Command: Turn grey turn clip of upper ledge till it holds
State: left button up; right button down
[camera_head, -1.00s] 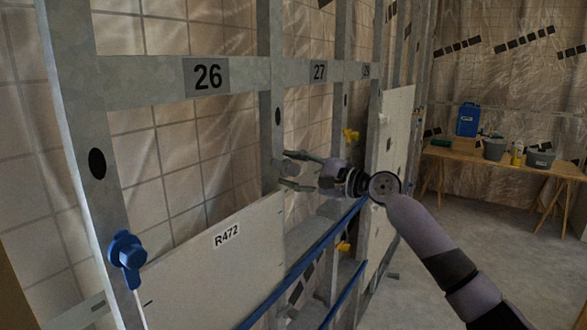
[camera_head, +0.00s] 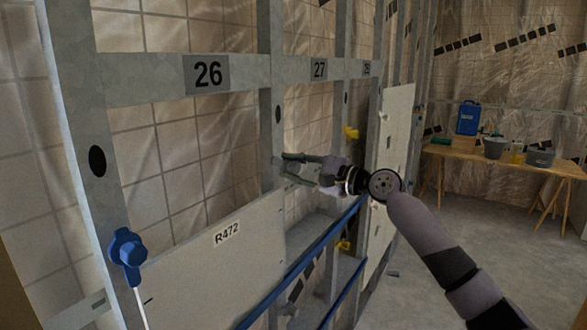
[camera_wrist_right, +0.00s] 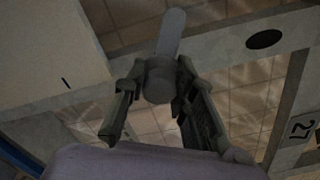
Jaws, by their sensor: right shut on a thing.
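The grey turn clip (camera_wrist_right: 159,78) sits on the metal stud near a panel corner. In the wrist view its round hub lies between my fingertips, and its flat arm (camera_wrist_right: 169,34) points up, slightly right. My right gripper (camera_wrist_right: 158,85) is shut on the clip's hub. In the head view my right gripper (camera_head: 284,164) reaches the stud below the 26/27 rail, just above the panel's upper right corner; its fingers mostly hide the clip. The panel marked R472 (camera_head: 205,262) leans in the frame bay. My left gripper is out of view.
A blue turn clip (camera_head: 127,255) is on the left stud; yellow clips (camera_head: 350,133) are on a farther stud. A blue-edged ledge (camera_head: 300,265) runs below my right arm. A work table (camera_head: 500,162) with buckets stands back right, with open floor before it.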

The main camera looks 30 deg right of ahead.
jog(key=shift+f+n, duration=0.15)
jog(key=shift+n, duration=0.15)
jog(key=n+b, duration=0.2)
jog(key=n, duration=0.2)
jog(key=shift+a+f+n+b, duration=0.1)
jog(key=shift+f+n+b, duration=0.05)
jog(key=shift+n+b, duration=0.2)
jog(key=n+b, duration=0.3)
jog(key=n, duration=0.3)
jog(key=shift+f+n, duration=0.15)
jog(key=shift+n, duration=0.1)
jog(key=n+b, duration=0.3)
jog(key=n, duration=0.3)
jog(key=n+b, duration=0.2)
jog(key=n, duration=0.4)
jog(key=shift+w, duration=0.1)
